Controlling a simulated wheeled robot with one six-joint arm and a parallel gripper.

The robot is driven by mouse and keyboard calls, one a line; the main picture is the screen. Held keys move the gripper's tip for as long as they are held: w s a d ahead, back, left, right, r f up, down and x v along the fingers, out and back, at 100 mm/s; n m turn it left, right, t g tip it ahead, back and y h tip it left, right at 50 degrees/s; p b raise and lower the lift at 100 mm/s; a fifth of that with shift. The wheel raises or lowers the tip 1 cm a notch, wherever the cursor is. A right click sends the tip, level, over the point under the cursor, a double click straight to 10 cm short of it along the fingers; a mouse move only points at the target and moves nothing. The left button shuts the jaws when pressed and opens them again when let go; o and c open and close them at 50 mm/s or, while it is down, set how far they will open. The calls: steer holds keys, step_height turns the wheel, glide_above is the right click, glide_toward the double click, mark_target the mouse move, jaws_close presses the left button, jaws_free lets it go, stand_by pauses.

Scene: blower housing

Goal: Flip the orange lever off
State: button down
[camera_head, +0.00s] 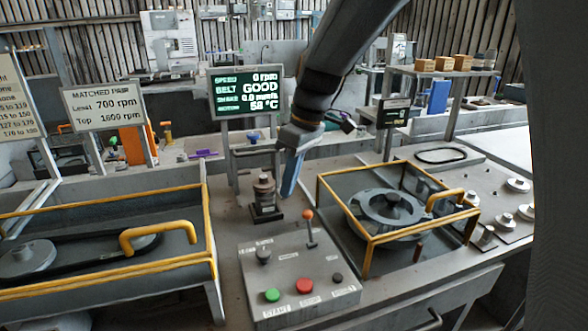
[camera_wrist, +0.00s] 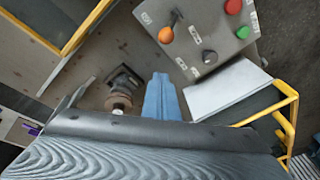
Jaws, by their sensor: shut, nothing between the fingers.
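The orange lever (camera_head: 308,216) is a short dark stick with an orange ball on top. It stands at the upper right of a grey control box (camera_head: 262,305) in the head view. In the wrist view its orange knob (camera_wrist: 166,35) is at the top middle, with the dark stick leaning up and right of it. My gripper (camera_head: 288,190) has blue fingers and is shut and empty. It hangs above and behind the box, a little left of the lever and apart from it. The blue fingers (camera_wrist: 162,80) point toward the lever in the wrist view.
The box also carries a green button (camera_head: 272,295), a red button (camera_head: 304,286) and dark knobs. A brown and grey device (camera_head: 264,192) stands close left of my gripper. A yellow-framed guard (camera_head: 366,255) stands right of the box.

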mark_target(310, 228)
steer(key=f, duration=0.1)
steer(key=s+d+f+p, duration=0.1)
steer(key=f+p, duration=0.1)
steer(key=shift+s+d+f, duration=0.25)
steer(key=shift+d+f, duration=0.05)
steer(key=shift+f, duration=0.05)
steer(key=shift+s+d+p, duration=0.25)
steer(key=shift+d+p, duration=0.05)
steer(key=shift+d, duration=0.15)
steer(key=shift+d, duration=0.1)
steer(key=shift+s+r+t+b, duration=0.1)
steer(key=shift+s+t+b, duration=0.2)
steer(key=shift+b, duration=0.1)
